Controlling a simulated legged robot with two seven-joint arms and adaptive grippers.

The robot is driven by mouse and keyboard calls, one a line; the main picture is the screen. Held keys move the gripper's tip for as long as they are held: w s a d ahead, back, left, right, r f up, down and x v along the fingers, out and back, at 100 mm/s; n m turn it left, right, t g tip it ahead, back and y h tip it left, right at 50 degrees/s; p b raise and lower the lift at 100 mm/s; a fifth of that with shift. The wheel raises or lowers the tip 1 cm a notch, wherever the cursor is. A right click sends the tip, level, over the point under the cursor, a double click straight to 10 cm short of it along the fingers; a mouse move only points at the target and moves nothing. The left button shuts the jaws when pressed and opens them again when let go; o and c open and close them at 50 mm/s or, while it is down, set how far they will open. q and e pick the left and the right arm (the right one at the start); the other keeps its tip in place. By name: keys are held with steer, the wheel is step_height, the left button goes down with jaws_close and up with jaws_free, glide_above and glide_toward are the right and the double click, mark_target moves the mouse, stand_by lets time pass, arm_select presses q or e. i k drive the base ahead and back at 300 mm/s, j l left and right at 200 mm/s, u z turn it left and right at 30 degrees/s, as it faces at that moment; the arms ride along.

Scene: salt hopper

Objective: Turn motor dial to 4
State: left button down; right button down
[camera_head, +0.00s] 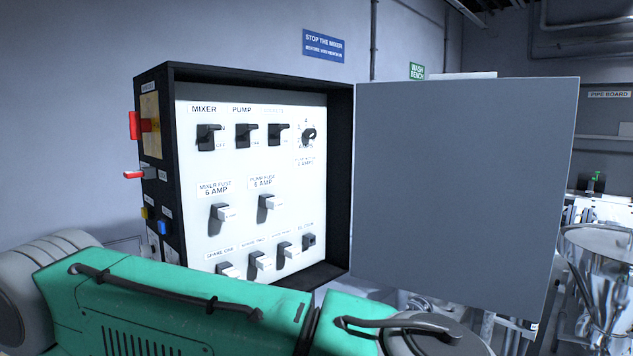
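The motor dial (308,134) is a small dark round knob at the upper right of the white panel (285,185), with small markings around it and "AMPS" lettering below. Its setting is too small to read. The panel sits inside an open black control box (340,180). Neither gripper shows in the head view. A green and grey arm of mine crosses the bottom of the picture in front of the box's lower edge.
The box's grey door (460,185) stands open to the right. Several black switches, including the mixer switch (209,137), and fuses fill the panel. A red handle (136,125) and a red lever (134,175) stick out on the left side. A metal hopper (605,265) stands far right.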

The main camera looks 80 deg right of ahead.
mark_target(310, 133)
steer(key=z, duration=2.05)
